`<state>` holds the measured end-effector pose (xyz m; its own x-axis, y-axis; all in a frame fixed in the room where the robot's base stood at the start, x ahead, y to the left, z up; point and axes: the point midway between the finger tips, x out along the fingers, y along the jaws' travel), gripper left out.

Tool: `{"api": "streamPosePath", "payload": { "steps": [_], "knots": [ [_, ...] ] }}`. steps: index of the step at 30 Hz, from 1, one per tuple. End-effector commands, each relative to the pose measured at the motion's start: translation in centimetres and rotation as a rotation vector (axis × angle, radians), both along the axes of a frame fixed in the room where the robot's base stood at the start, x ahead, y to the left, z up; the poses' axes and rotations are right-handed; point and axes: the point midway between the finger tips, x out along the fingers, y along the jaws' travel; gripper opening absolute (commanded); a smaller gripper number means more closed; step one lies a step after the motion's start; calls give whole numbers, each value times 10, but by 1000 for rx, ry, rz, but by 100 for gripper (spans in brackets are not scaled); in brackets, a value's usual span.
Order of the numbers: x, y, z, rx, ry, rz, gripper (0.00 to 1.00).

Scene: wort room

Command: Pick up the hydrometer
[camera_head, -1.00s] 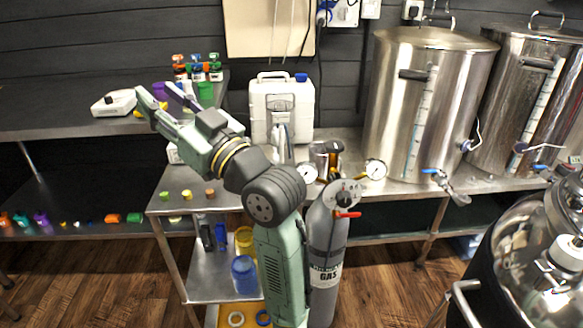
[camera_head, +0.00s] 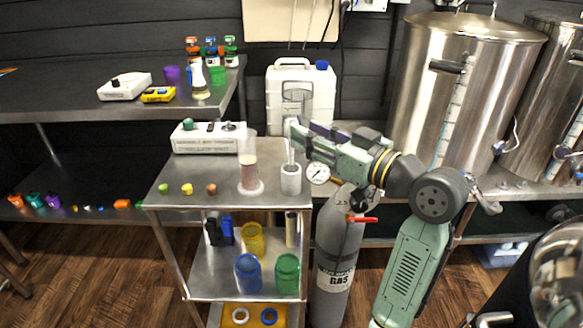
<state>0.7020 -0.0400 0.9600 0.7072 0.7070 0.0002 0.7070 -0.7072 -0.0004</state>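A thin pale rod (camera_head: 291,156), which looks like the hydrometer, stands upright in a small whitish cup (camera_head: 291,180) on the top of the steel cart. My gripper (camera_head: 297,130) reaches in from the right, its fingertips at the rod's upper end. The near finger hides part of the far, purple-edged one, so I cannot tell how wide the gap is or whether the fingers touch the rod. The rod's lower end is hidden in the cup.
A clear cylinder with reddish liquid (camera_head: 249,175) stands close left of the cup. A white instrument box (camera_head: 208,139) and several small coloured pieces share the cart top (camera_head: 225,203). A white jerrycan (camera_head: 298,95) stands behind; a gas cylinder (camera_head: 338,250) is at the right.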

Motion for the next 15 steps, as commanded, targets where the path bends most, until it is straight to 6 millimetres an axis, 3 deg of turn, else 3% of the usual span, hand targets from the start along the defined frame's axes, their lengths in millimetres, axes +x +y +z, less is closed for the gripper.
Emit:
{"api": "streamPosePath", "payload": {
  "steps": [9, 15],
  "knots": [
    [27, 34, -2, 0, 1, 2, 34],
    [33, 40, -4, -1, -1, 0, 34]
  ]
}}
